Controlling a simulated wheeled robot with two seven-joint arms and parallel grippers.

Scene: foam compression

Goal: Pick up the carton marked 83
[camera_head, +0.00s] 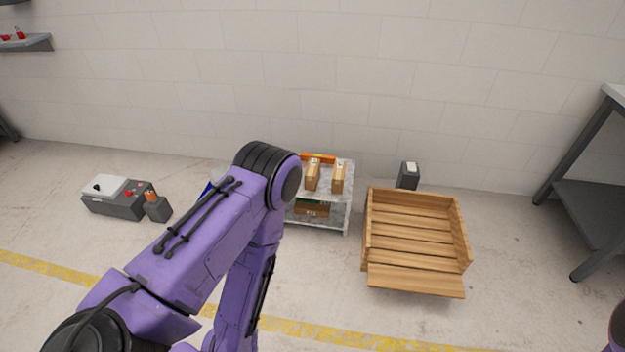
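Two small brown cartons stand upright on the top of a low grey shelf unit (347,181) near the wall. One is the left carton (312,175) and the other is the right carton (338,178). Another brown carton (312,209) sits on the lower level with a small dark marking. The markings are too small to read, so I cannot tell which carton is marked 83. My purple left arm crosses the middle of the view and covers the shelf's left part. Neither of my grippers shows.
A slatted wooden crate (417,281) stands on the floor right of the shelf, with a dark bin (408,175) behind it. A grey machine (113,198) is at left. A metal table (590,200) is at far right. Floor in front of the crate is clear.

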